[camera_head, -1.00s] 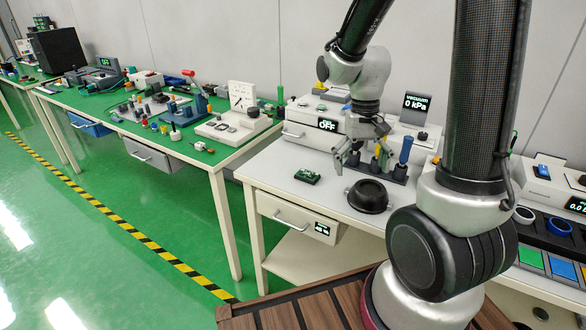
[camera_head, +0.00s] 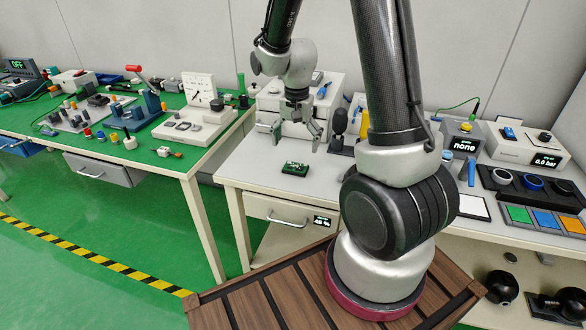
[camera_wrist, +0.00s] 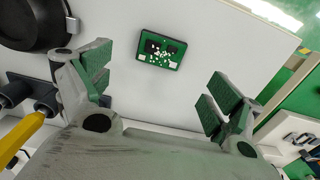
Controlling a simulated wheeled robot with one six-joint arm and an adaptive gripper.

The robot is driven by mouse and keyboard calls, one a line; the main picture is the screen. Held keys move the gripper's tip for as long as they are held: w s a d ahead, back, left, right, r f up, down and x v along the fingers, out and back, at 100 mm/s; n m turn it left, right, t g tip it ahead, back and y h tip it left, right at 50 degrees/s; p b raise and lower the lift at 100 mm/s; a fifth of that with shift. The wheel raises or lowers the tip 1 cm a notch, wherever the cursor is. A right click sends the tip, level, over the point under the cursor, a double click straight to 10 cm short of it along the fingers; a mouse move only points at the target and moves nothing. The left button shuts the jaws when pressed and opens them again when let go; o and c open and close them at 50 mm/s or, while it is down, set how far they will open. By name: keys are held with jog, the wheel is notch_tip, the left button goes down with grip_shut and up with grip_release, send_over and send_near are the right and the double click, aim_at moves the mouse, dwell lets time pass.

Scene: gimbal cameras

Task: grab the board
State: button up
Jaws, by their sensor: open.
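The board (camera_head: 295,168) is a small green circuit board with dark and light parts. It lies flat on the white table, near its left front edge. In the wrist view the board (camera_wrist: 161,49) shows whole, ahead of and between the fingers. My gripper (camera_head: 299,140) is open and empty. It hangs above the table, behind the board in the head view and apart from it. Its two green-padded fingers show in the wrist view (camera_wrist: 155,95).
The white table (camera_head: 245,170) has clear surface around the board. A black round pan-like thing (camera_wrist: 32,22) and a yellow-handled tool (camera_wrist: 22,138) in a dark rack lie to the left in the wrist view. White boxes (camera_head: 320,100) stand behind my gripper in the head view.

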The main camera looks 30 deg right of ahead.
aim_at(296, 167)
notch_tip(296, 167, down, 8)
jog(key=shift+a+r, duration=0.1)
jog(key=c, duration=1.1)
